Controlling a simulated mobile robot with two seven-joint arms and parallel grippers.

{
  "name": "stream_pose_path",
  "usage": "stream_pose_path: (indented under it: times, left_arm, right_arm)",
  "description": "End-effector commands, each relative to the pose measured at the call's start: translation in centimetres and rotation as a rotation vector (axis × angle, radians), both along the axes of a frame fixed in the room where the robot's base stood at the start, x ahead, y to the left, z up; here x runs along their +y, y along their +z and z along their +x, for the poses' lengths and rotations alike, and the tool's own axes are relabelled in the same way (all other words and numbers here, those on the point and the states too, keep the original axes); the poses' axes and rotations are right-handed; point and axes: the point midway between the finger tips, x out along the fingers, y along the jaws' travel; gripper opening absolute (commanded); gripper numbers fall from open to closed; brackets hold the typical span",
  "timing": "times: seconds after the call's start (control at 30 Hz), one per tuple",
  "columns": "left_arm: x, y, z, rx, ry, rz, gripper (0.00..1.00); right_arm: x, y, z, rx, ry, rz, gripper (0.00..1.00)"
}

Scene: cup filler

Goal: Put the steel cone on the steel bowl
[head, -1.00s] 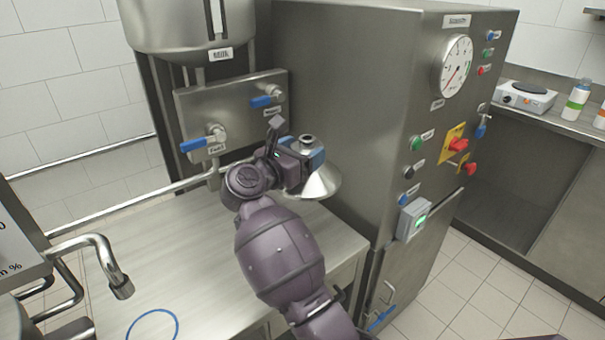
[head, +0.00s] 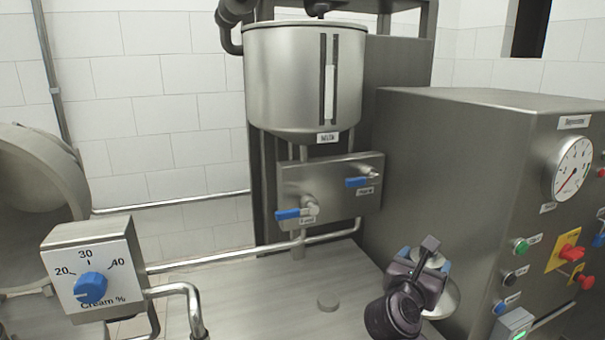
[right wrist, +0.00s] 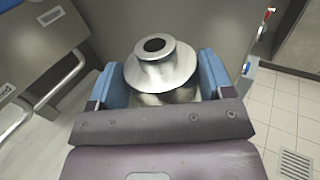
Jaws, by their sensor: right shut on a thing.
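The steel cone (head: 440,298) is at the lower right of the head view, partly hidden by my right gripper (head: 425,261). In the right wrist view the cone (right wrist: 168,68) shows a narrow neck with a dark hole and a flared skirt. It sits between the blue fingers of my right gripper (right wrist: 160,78), which is shut on it. A large rounded steel vessel (head: 35,165) is cut off at the left edge of the head view; I cannot tell whether it is the steel bowl. My left gripper is not in view.
A cream dial box (head: 90,270) and bent pipe stand left. A steel cabinet (head: 440,170) rises beside the right gripper.

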Motion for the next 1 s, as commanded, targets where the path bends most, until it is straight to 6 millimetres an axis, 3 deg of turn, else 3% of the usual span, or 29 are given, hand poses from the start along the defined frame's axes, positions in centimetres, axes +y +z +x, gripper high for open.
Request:
stream_pose_path:
  times: [0.27,0.6,0.8,1.0]
  left_arm:
    - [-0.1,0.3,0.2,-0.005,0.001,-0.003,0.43]
    - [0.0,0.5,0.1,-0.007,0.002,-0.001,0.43]
    - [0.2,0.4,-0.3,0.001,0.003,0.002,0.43]
    - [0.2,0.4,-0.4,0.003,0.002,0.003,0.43]
  right_arm:
    - [-0.2,-3.2,-4.9,0.001,0.245,-0.007,0.01]
    - [2.0,-6.6,-12.2,0.001,0.547,-0.003,0.01]
    - [3.1,-7.3,-14.8,-0.003,0.644,-0.001,0.01]
    - [3.4,-7.5,-15.5,-0.004,0.671,0.0,0.01]
